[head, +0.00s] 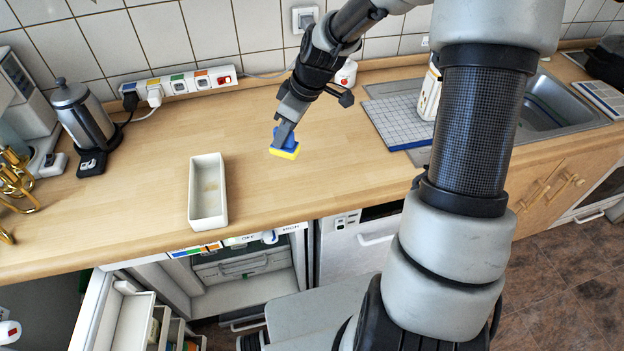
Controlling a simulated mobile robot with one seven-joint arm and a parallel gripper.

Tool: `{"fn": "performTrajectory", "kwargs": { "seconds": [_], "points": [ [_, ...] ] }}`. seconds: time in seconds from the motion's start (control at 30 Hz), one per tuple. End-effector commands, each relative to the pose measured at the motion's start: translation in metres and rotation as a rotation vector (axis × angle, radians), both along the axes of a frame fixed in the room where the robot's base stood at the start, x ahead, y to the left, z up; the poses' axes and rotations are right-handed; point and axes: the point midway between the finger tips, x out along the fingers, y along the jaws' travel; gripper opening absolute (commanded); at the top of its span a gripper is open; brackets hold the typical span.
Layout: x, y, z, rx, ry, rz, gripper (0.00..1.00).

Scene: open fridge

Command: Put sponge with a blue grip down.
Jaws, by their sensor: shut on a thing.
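The sponge (284,152) is yellow with a blue grip on top. My gripper (284,134) points down and is shut on the blue grip. The sponge is over the middle of the wooden countertop (330,190), right of a white rectangular bin. I cannot tell whether its underside touches the counter or is slightly above it. The fingertips are small in this view and partly merge with the blue grip.
The white bin (207,191) stands near the counter's front edge. A kettle (83,115) and power strip (180,83) are at the back left. A blue-edged mat (397,122) lies right, before the sink (545,105). The fridge (240,275) is open below. Counter around the sponge is clear.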

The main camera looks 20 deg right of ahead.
Motion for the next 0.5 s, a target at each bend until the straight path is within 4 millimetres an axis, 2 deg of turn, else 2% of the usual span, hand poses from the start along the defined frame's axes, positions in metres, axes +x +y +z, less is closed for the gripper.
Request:
{"fn": "performTrajectory", "kwargs": {
  "seconds": [0.03, 0.1, 0.23, 0.5],
  "points": [
    [-0.001, -0.013, 0.002, -0.001, -0.003, -0.043, 0.0],
    [-0.002, -0.026, 0.003, 0.0, -0.004, -0.087, 0.0],
    [-0.004, -0.037, -0.002, 0.003, -0.002, -0.129, 0.0],
    [-0.004, -0.038, -0.049, 0.004, 0.0, -0.134, 0.0]
  ]
}}
